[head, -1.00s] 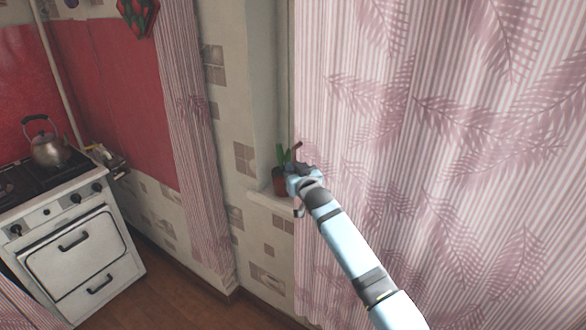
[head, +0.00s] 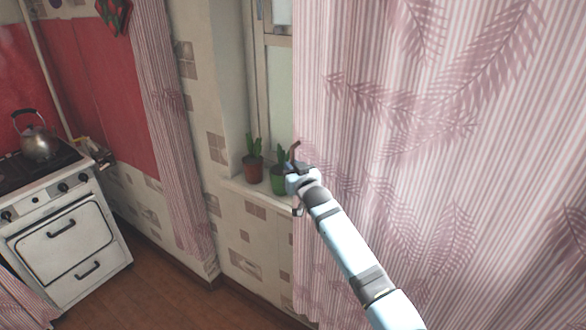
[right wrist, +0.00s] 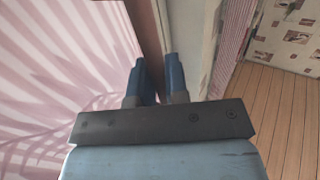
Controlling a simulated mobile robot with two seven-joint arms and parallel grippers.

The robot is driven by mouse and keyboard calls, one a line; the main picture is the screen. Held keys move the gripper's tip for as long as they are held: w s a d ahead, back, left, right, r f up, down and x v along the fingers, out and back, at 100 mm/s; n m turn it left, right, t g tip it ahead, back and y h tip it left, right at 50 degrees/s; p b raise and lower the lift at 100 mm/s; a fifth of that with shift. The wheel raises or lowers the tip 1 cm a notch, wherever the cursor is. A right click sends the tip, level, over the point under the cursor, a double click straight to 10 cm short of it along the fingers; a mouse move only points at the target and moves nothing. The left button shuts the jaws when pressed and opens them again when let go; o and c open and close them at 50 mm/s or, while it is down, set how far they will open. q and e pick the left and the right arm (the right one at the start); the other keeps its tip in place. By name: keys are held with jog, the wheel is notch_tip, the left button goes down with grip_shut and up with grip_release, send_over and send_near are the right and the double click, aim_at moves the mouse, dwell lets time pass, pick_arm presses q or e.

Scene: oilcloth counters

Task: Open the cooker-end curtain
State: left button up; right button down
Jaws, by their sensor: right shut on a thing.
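The pink striped curtain with leaf prints (head: 430,130) fills the right of the head view. Its left edge hangs by the window (head: 275,75), which is partly uncovered. My right gripper (head: 297,172) is at this left edge, shut on the curtain. In the right wrist view the curtain (right wrist: 65,70) spreads to the left, and my right gripper's blue fingers (right wrist: 152,80) stand at its edge; the pinched cloth is hard to make out. My left gripper is not in view.
Two potted plants, one in a brown pot (head: 253,168) and one in a green pot (head: 280,182), stand on the windowsill (head: 250,190) close to my right gripper. A narrow curtain strip (head: 170,120) hangs further left. A white cooker (head: 65,235) with a kettle (head: 38,143) is at far left.

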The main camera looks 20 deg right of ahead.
dwell(0.4)
jog(key=c, duration=1.4)
grip_release()
jog(key=s, duration=0.4)
jog(key=s+b, duration=0.1)
jog(key=s, duration=0.4)
jog(key=s+d+b, duration=0.1)
jog(key=s, duration=0.4)
jog(key=shift+f, duration=0.1)
